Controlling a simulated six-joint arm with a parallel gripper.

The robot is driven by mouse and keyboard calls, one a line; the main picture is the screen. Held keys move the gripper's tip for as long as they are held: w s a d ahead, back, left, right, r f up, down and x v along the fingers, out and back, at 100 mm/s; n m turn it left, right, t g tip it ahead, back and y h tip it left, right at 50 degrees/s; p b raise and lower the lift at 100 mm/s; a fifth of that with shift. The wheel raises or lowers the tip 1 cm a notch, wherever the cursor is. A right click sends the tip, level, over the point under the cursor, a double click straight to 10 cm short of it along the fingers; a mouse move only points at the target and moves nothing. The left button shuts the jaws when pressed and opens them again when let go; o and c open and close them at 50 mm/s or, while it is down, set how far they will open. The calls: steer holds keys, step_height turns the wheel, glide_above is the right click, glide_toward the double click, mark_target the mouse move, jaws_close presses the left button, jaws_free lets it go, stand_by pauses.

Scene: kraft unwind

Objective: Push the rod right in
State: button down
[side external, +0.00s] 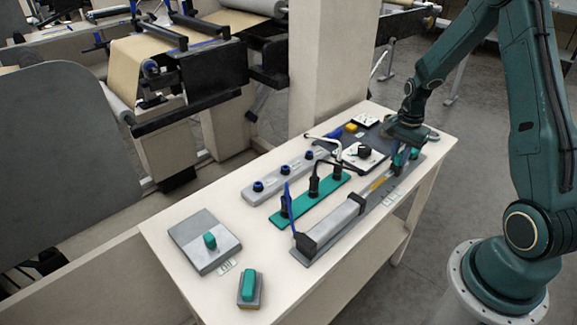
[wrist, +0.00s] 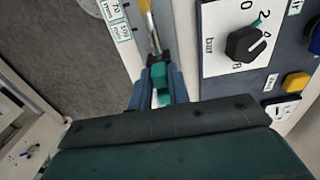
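The rod (wrist: 148,25) has a yellow section and a teal handle (wrist: 160,76) at its end. In the side view the rod (side external: 379,182) stands out of the far end of a long grey barrel (side external: 335,222) on a grey base along the table's right side. My gripper (wrist: 161,72) has its blue fingers on both sides of the teal handle, with no clear gap. It also shows over the handle end in the side view (side external: 399,162). The fingers partly hide the handle. How much rod is inside the barrel is hidden.
A dark panel with a black dial (wrist: 246,44) and a yellow button (wrist: 296,82) lies close beside the rod. A teal strip (side external: 315,200) with black handled tools stands beside the barrel. A grey plate (side external: 204,241) and a small teal-topped block (side external: 249,287) sit nearer, with clear table around them.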

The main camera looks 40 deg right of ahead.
glide_toward(364, 195)
step_height(364, 195, down, 5)
steer(key=shift+f, duration=0.2)
stand_by(0.4)
steer(key=c, duration=1.5)
jaws_free()
steer(key=shift+a, duration=0.1)
steer(key=shift+o, duration=0.9)
steer(key=shift+d+r, duration=0.15)
steer(key=shift+d, duration=0.05)
